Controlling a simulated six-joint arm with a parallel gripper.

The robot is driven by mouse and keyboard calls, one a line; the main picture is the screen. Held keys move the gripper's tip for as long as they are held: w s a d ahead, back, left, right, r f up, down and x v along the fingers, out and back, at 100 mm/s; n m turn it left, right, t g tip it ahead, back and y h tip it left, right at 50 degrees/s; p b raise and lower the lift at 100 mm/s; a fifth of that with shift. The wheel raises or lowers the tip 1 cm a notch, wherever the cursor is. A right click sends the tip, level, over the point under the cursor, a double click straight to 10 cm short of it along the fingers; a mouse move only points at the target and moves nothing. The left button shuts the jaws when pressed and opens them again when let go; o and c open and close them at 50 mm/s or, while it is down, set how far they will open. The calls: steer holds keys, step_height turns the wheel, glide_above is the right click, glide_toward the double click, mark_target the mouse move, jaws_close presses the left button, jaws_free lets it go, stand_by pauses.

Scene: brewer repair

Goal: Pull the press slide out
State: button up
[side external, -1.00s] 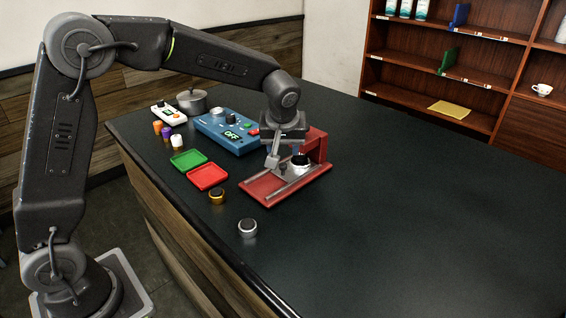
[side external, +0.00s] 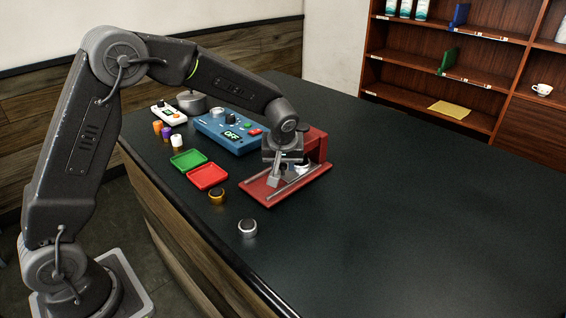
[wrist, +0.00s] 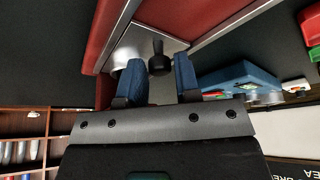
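The red press (side external: 316,145) stands on the dark counter, its flat base with metal rails reaching toward the front left. My gripper (side external: 277,178) is low over that base. In the wrist view my gripper (wrist: 157,75) is open, its two blue fingers apart. A small black handle (wrist: 159,63) on the grey metal slide plate (wrist: 150,40) shows between the fingers, with a gap visible on each side. A round silver part (wrist: 127,50) lies left of the handle, partly behind a finger. In the side view my gripper hides the handle and most of the slide.
A gold knob (side external: 217,196) and a silver knob (side external: 247,228) sit in front of the press. The counter's right side is clear.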

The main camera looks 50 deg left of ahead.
jaws_close()
steer(key=s, duration=0.8)
steer(key=shift+s+r, duration=0.1)
steer(key=shift+s, duration=0.65)
steer(key=shift+o, duration=1.9)
jaws_free()
steer(key=v, duration=1.3)
steer(key=shift+r, duration=0.3)
